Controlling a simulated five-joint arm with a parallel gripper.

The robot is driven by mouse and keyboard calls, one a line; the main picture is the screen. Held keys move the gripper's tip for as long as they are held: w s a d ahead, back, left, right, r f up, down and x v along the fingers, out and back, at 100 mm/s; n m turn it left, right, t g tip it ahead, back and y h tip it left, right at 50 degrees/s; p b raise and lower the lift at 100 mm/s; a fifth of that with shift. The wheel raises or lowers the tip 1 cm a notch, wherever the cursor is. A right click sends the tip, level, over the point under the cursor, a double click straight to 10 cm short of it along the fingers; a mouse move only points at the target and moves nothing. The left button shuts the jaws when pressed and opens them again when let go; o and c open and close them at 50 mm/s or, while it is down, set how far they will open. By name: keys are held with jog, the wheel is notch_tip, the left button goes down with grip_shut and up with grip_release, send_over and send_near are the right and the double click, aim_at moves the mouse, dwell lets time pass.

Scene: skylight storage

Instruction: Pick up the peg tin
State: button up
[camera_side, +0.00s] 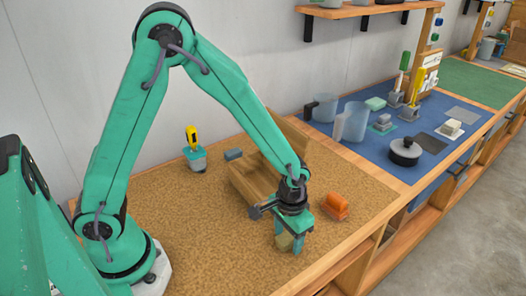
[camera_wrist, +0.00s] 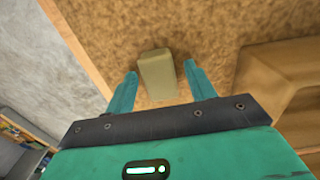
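A small olive-beige block, which looks like the peg tin (camera_wrist: 157,72), stands on the tan cork-like worktop. In the side view the tin (camera_side: 284,243) shows low beside my fingers, partly hidden by them. My gripper (camera_wrist: 160,74) points down at the tin, with one teal finger on each side of it. The fingers are open, with a narrow gap showing between each finger and the tin. In the side view my gripper (camera_side: 288,240) is low, close to the worktop.
A wooden tray (camera_side: 246,187) stands just behind my gripper. An orange object (camera_side: 335,206) lies to its right. A grey block (camera_side: 233,154) and a teal holder with a yellow tool (camera_side: 194,155) are farther back. The worktop's wooden front edge (camera_side: 345,245) is near. A blue mat (camera_side: 400,172) holds several items.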

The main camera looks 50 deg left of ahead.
aim_at(288, 238)
jog(key=c, duration=0.9)
jog(key=shift+c, duration=0.2)
jog(key=shift+r, duration=0.1)
jog(key=shift+r, duration=0.65)
jog(key=r, duration=0.3)
jog(key=shift+s+d, duration=0.25)
jog(key=s+d+r, duration=0.6)
jog(key=s, duration=0.2)
jog(key=shift+s+d+r, duration=0.25)
jog(key=shift+s+d, duration=0.1)
jog(key=shift+d, duration=0.05)
